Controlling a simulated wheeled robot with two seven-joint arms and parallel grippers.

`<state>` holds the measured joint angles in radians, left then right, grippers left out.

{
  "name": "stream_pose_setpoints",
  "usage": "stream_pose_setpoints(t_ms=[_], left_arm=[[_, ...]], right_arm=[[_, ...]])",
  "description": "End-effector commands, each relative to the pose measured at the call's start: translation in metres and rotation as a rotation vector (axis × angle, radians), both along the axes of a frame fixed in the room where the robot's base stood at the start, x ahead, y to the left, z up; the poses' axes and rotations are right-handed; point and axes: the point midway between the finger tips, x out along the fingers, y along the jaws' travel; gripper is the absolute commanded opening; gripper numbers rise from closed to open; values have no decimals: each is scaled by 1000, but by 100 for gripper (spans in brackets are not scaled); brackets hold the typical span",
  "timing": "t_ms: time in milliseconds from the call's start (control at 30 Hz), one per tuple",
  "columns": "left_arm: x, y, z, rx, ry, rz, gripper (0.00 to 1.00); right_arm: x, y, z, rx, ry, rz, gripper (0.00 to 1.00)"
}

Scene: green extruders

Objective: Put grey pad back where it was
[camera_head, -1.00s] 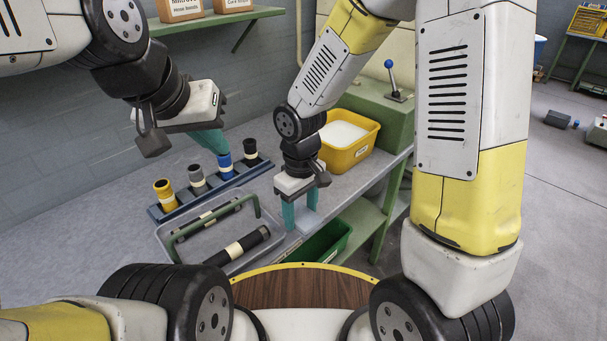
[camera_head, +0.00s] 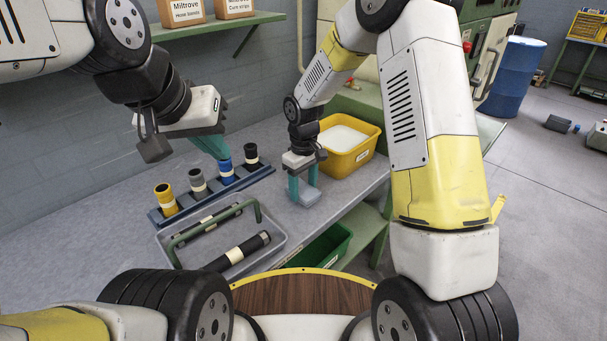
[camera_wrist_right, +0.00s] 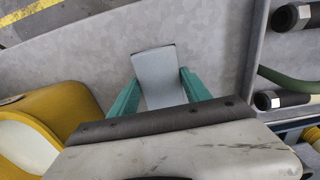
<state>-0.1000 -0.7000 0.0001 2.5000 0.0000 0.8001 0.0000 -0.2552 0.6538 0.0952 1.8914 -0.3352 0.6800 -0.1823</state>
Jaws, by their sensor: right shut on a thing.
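The grey pad (camera_wrist_right: 157,72) is a thin light-grey plate between the teal fingers of my right gripper (camera_wrist_right: 160,92) in the right wrist view. In the head view the pad (camera_head: 308,198) shows at the fingertips of my right gripper (camera_head: 303,188), low over the grey bench between the tray and the yellow bin. I cannot tell whether it touches the bench. My left gripper (camera_head: 213,147) hangs over the back of the bench, behind the rack of rollers; its fingers overlap in view, so its opening is unclear.
A grey tray (camera_head: 284,243) with a green handle holds dark rollers. Behind it a blue rack (camera_head: 190,205) carries several upright coloured rollers. A yellow bin (camera_head: 362,155) of white material stands right of my right gripper. A green bin (camera_head: 325,247) sits below the bench edge.

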Motion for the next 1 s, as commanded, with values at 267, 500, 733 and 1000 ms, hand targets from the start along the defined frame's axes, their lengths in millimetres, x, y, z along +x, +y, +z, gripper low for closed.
stream_pose_setpoints(t_ms=[267,500,733,1000], left_arm=[[0,0,0,0,0,0,0],[0,0,0,0,0,0,0],[0,0,0,0,0,0,0],[0,0,0,0,0,0,0]], right_arm=[[0,0,-11,0,-1,1,18],[0,0,-14,-1,-1,1,69],[0,0,-13,-1,-1,1,77],[0,0,-1,0,-3,-1,77]])
